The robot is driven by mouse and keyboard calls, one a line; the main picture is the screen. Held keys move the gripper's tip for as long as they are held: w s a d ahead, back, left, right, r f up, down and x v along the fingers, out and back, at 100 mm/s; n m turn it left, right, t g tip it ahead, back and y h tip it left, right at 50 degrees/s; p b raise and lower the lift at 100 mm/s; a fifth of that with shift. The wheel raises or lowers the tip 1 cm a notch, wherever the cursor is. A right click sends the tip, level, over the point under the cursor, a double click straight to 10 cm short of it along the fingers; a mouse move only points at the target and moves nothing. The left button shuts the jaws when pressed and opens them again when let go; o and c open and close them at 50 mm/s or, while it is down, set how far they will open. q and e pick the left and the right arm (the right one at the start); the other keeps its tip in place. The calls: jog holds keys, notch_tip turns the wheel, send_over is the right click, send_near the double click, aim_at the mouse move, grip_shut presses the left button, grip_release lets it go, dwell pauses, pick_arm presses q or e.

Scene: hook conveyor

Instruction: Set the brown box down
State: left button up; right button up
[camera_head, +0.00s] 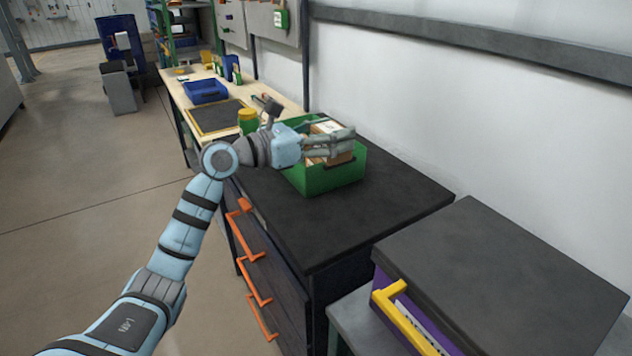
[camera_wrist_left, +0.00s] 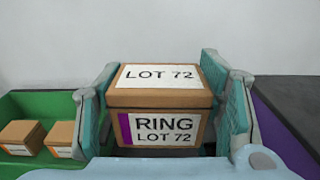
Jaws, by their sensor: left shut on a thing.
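A brown box (camera_wrist_left: 160,100) with white labels reading "LOT 72" and "RING LOT 72" sits between the fingers of my left gripper (camera_wrist_left: 168,105). Its front label has a purple stripe. In the head view my left gripper (camera_head: 330,146) is shut on the brown box (camera_head: 341,159), which shows at the green bin (camera_head: 318,180) on the dark bench top. My fingers hide part of the box there. I cannot tell how far the box is above the bin's floor. The right gripper is not in view.
Two small brown boxes (camera_wrist_left: 40,137) lie in the green bin in the wrist view. A yellow-lidded jar (camera_head: 248,120) stands beside the bin. The dark bench top (camera_head: 340,220) is clear in front. A purple cabinet with a grey top (camera_head: 510,265) stands at right; a blue tray (camera_head: 205,91) is farther back.

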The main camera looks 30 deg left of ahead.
pick_arm(q)
jog(key=shift+w+a, duration=0.25)
jog(key=shift+w, duration=0.15)
jog(key=shift+y, duration=0.3)
jog(key=f+b, duration=0.3)
jog(key=f, duration=0.6)
jog(key=f+b, duration=0.3)
jog(key=f, duration=0.7)
jog(key=shift+s+a, duration=0.1)
jog(key=shift+s, duration=0.1)
jog(key=shift+r, duration=0.15)
jog(key=o, duration=1.2)
